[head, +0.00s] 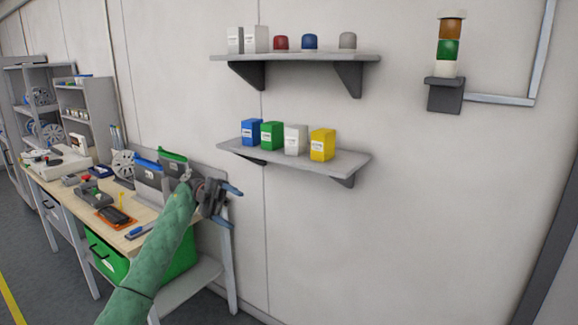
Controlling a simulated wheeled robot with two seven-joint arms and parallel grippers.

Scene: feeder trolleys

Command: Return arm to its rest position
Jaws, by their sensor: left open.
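My left arm, in a green sleeve, reaches up from the bottom left of the head view. Its left gripper (233,206) is open and empty, with two blue-grey fingertips spread apart and pointing right. It is in front of the wall, below the lower shelf and by the right end of the workbench. It hides part of the bench end behind it. My right gripper does not show.
The workbench (61,188) on the left holds tools and bins, with a green crate (106,260) beneath. The lower shelf (346,162) holds several coloured boxes; the upper shelf (300,57) holds boxes and caps. A signal tower (449,50) is at upper right. The lower right wall is bare.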

